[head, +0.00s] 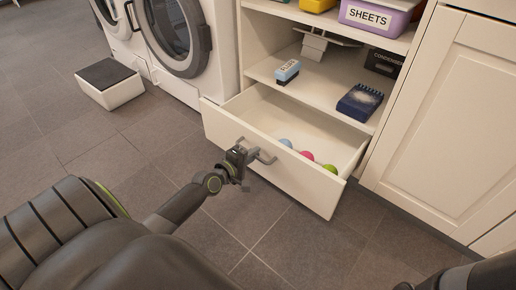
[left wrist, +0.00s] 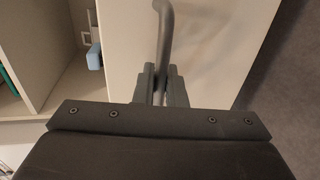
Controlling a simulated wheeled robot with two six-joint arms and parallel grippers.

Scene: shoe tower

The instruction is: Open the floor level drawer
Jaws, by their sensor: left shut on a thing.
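The floor level drawer (head: 275,165) is pulled out from the bottom of the white shelf unit, its inside in view. Several small balls, among them a blue, a pink (head: 306,155) and a green one, lie inside. A dark bar handle (head: 262,155) is fixed to its front. My left gripper (head: 240,160) is shut on the handle. In the left wrist view the handle (left wrist: 166,25) runs down between the two fingers (left wrist: 160,85). At the bottom right of the head view a dark part shows, but my right gripper is not seen.
Washing machines (head: 172,35) and a low box (head: 109,82) are left. Tiled floor before the drawer is clear.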

